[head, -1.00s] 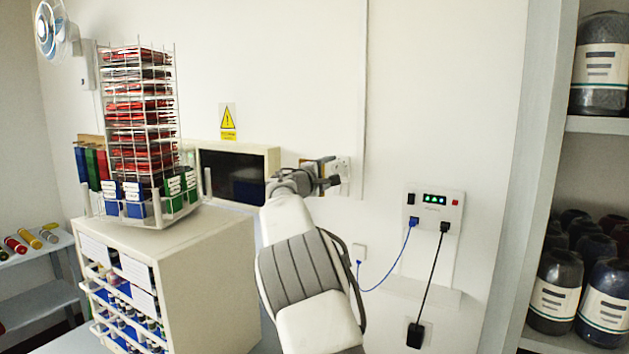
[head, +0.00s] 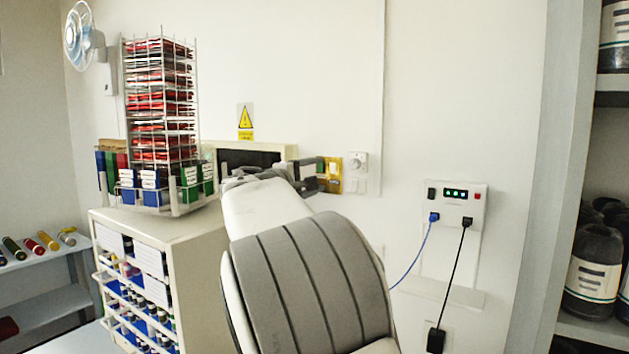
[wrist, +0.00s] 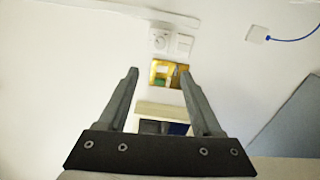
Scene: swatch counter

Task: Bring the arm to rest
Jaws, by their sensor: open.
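My gripper (wrist: 158,75) is open in the wrist view, with two grey fingers spread and nothing between them. In the head view my gripper (head: 312,172) is small and partly hidden beyond my white and grey arm, which fills the lower middle. It appears in front of the wall, beside a yellow-framed wall fixture (head: 334,166). That fixture (wrist: 160,75) also shows between the fingertips in the wrist view. I cannot tell how far the fingers are from the wall.
A cream drawer cabinet (head: 205,262) carries a tall wire rack of swatches (head: 160,100) left of my arm. A dark-fronted box (head: 288,152) stands behind. A wall panel (head: 455,203) with blue and black cords is at right, beside shelves (head: 600,98) of dark jars.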

